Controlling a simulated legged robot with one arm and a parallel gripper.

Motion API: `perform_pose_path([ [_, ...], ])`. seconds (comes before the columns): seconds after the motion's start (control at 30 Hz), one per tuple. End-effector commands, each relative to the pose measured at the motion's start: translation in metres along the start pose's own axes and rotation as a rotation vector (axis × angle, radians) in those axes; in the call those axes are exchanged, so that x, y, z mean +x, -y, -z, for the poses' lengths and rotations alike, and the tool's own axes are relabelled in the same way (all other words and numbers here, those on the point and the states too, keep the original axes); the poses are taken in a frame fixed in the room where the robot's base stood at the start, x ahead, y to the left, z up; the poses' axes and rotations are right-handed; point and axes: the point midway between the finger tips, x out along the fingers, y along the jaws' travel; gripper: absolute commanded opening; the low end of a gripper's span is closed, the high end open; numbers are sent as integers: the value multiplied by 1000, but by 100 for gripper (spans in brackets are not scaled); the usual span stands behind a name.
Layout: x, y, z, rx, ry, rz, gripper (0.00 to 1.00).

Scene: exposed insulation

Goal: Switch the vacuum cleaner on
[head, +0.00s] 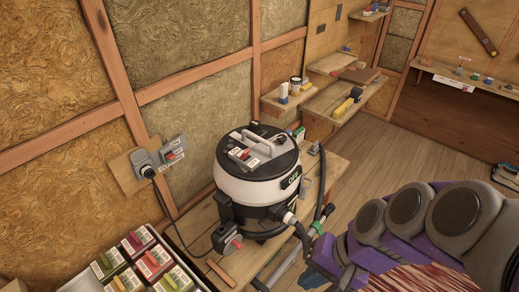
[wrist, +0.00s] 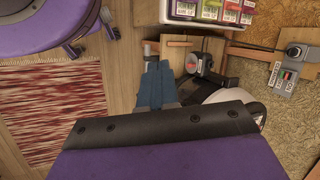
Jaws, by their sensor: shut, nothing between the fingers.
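The vacuum cleaner (head: 258,185), a black and white canister, stands upright on a low wooden bench. A panel with red on it (head: 243,155) sits on its lid. A grey box with a red lever (head: 228,243) is at its lower front; this also shows in the wrist view (wrist: 193,62). A grey wall switch with a red part (head: 173,150) is mounted left of the vacuum; it also shows in the wrist view (wrist: 284,80). My gripper (wrist: 157,68) shows blue-grey fingers, shut and empty, beside the vacuum, which is partly hidden there (wrist: 220,98). In the head view the fingers are not visible.
A dark plug (head: 146,165) with a cable sits on the wall board. A tray of labelled boxes (head: 150,262) is at lower left. The vacuum hose (head: 320,180) and a green-banded tube (head: 316,228) lie right of the vacuum. Wall shelves (head: 335,95) hold small items. Open floor (head: 385,150) lies at right.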

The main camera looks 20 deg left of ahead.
Motion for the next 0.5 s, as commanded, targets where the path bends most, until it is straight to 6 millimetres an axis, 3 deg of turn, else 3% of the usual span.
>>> perform_pose_path([
  [0.03,1,28,10,44,28,92,0],
  [0.2,-2,106,58,272,90,383,0],
  [0.33,-6,147,105,511,156,574,0],
  [0.5,-2,167,178,893,241,765,0],
])
